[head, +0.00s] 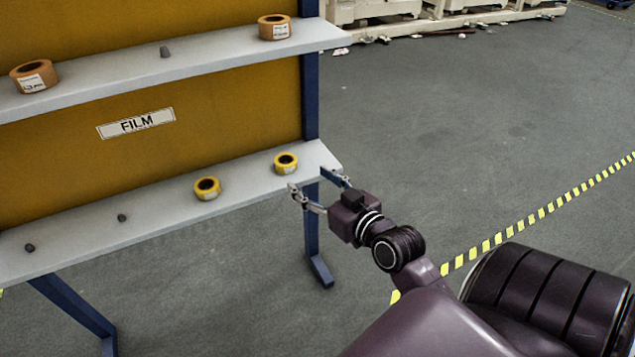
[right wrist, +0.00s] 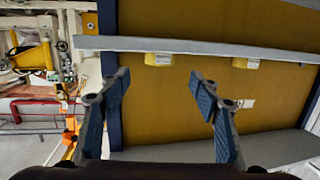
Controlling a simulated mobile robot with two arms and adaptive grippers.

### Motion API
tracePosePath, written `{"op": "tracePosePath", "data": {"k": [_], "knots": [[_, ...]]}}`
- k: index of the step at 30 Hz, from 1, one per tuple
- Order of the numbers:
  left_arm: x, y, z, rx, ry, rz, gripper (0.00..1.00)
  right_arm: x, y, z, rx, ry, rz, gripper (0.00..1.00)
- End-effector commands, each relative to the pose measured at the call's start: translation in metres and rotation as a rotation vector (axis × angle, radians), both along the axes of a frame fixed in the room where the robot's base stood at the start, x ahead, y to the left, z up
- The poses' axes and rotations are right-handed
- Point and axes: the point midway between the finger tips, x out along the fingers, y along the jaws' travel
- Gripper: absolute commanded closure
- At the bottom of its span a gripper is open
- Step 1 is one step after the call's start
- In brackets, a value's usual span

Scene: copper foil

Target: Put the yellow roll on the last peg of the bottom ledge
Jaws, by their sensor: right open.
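Two yellow rolls sit on the bottom ledge (head: 160,220) in the head view. One yellow roll (head: 286,163) is near the ledge's right end, the other yellow roll (head: 207,188) is left of it. Left of the rolls are two bare dark pegs, one peg (head: 122,217) nearer the middle and one peg (head: 30,247) at the left. My right gripper (head: 309,179) is open and empty, in front of the ledge's right end, just right of the nearer roll. The right wrist view is upside down; both rolls show there (right wrist: 158,59), (right wrist: 246,63), beyond the open fingers. My left gripper is not in view.
The upper ledge (head: 110,80) holds two tan rolls (head: 34,77), (head: 274,27) with a bare peg (head: 164,52) between them. A FILM label (head: 136,123) is on the yellow back panel. Blue posts carry the rack. The floor to the right is clear.

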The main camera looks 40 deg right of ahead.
Motion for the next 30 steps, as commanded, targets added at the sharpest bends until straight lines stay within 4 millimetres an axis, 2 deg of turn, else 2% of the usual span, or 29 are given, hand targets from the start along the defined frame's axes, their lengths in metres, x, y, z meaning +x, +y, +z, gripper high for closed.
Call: {"op": "tracePosePath", "data": {"k": [3, 8, 11, 14, 15, 18, 21, 25, 27, 30], "knots": [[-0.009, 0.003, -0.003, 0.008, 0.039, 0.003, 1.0, -0.013, 0.001, 0.002, 0.0, 0.002, 0.0, 0.43], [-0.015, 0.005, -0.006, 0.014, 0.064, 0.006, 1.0, -0.021, 0.005, 0.0, 0.001, 0.011, 0.007, 0.43], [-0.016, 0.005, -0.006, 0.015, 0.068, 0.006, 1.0, -0.026, 0.028, -0.018, 0.002, 0.085, 0.048, 0.43], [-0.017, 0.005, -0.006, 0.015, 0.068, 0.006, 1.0, -0.04, 0.072, -0.054, -0.001, 0.239, 0.119, 0.43], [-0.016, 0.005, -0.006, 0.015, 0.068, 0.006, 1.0, -0.05, 0.091, -0.071, -0.005, 0.318, 0.15, 0.43], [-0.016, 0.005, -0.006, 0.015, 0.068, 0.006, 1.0, -0.085, 0.131, -0.107, -0.023, 0.514, 0.203, 0.43], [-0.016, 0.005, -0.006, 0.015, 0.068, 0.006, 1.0, -0.122, 0.157, -0.133, -0.043, 0.686, 0.224, 0.43], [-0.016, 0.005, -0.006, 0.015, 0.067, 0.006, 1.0, -0.163, 0.173, -0.149, -0.065, 0.845, 0.219, 0.43], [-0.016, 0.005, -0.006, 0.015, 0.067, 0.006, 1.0, -0.176, 0.176, -0.153, -0.074, 0.895, 0.212, 0.43], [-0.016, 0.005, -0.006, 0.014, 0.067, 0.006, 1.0, -0.186, 0.178, -0.155, -0.078, 0.93, 0.205, 0.43]]}}
